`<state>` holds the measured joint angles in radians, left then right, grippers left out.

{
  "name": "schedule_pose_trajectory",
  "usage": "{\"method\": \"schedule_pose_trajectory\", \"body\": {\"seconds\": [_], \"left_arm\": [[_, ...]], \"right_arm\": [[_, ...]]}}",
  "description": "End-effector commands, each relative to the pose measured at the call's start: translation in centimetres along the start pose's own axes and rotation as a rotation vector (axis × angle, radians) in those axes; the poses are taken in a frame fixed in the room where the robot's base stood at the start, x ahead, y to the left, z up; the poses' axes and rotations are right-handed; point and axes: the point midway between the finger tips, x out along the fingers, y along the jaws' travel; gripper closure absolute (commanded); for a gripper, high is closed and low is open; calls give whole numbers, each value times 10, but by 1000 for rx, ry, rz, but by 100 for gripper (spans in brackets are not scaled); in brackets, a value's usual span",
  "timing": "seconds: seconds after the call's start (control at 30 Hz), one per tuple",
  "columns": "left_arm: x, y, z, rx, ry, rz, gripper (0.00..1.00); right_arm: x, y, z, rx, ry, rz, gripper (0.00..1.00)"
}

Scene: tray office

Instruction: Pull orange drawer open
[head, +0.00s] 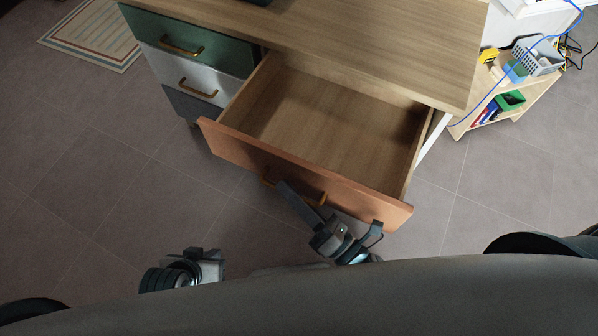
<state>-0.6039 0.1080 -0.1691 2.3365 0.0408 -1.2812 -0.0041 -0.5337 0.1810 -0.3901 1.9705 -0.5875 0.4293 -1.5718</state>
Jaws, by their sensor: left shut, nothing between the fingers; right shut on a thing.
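The orange drawer (230,142) stands pulled well out from the wooden desk (380,55), and its bare wooden inside is empty. Its brass handle (315,198) runs along the middle of the orange front. My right gripper (287,190) is shut on the handle, and its fingers partly hide the bar. My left gripper (205,255) is shut and empty, low at the left and apart from the drawer; its fingertips are hard to make out.
Closed green (215,52) and white (205,78) drawers, each with a brass handle, sit at the left. A low shelf (470,122) with a grey basket (540,58) stands at the right, with a blue cable near it. A striped rug (95,30) lies at the far left. The tiled floor at the left is clear.

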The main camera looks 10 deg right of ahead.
Motion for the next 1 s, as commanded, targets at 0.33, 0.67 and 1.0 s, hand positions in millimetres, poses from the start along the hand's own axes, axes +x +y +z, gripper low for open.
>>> {"method": "schedule_pose_trajectory", "body": {"seconds": [0.33, 0.67, 1.0], "left_arm": [[0, 0, 1, 0, -3, -1, 100], [0, 0, 1, -1, -2, 0, 100], [0, 0, 0, -1, -1, 0, 100]], "right_arm": [[-1, 1, -3, -1, 0, -1, 100], [-1, 1, -2, -1, 0, -1, 83], [-2, 1, -2, 0, 0, -1, 83]]}}
